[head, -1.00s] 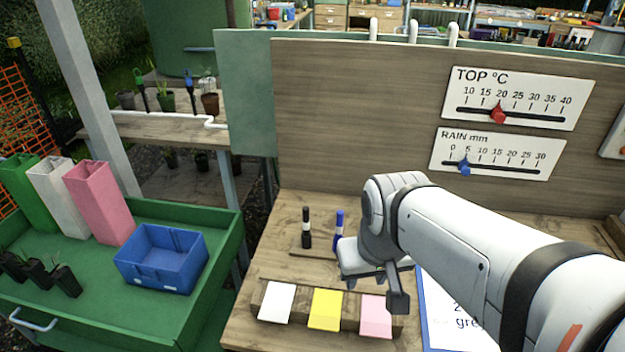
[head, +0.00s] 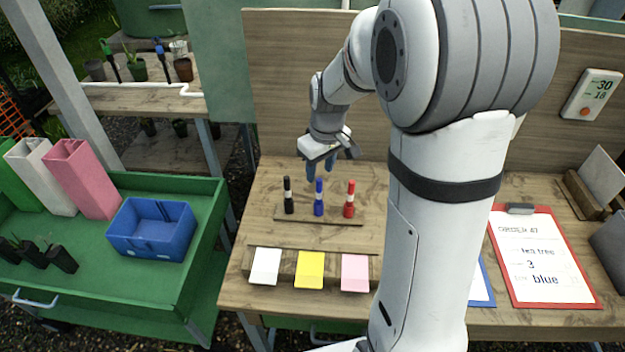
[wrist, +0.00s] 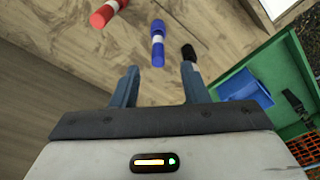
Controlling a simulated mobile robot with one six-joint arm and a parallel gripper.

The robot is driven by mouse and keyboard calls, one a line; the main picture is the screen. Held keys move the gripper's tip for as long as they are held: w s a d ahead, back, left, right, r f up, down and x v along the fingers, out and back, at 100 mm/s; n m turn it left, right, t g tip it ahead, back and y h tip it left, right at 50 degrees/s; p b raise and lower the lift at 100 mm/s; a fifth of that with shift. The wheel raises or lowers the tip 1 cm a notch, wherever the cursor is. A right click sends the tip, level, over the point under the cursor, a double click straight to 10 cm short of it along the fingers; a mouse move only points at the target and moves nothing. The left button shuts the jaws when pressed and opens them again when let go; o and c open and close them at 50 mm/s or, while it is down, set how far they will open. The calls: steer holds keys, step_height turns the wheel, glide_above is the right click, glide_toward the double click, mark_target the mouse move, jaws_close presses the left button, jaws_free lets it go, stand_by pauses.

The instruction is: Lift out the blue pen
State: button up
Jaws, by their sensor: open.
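The blue pen (head: 319,198) stands upright in a small wooden stand (head: 290,217), between a black pen (head: 288,195) and a red pen (head: 350,199). My gripper (head: 322,172) is open and empty above and behind the pens in the head view. In the wrist view the blue pen (wrist: 158,42) lies ahead of the open fingers (wrist: 160,80), roughly in line with the gap between them. The red pen (wrist: 108,12) is to its left and the black pen (wrist: 190,55) to its right, close to the right finger's tip.
White, yellow (head: 310,270) and pink cards rest on a wooden block in front of the pens. A clipboard (head: 545,255) reading "blue" lies at right. A blue bin (head: 150,228) stands on the green cart at left. The wooden board (head: 290,90) rises behind.

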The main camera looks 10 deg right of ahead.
mark_target(318, 188)
steer(key=shift+w+f, duration=0.25)
steer(key=shift+f, duration=0.35)
steer(key=f+p, duration=0.1)
steer(key=f, duration=0.6)
steer(key=shift+w+a+p, duration=0.1)
steer(key=shift+w+p, duration=0.1)
steer(key=shift+p, duration=0.15)
steer(key=shift+r, duration=0.1)
steer(key=shift+c, duration=0.3)
jaws_close()
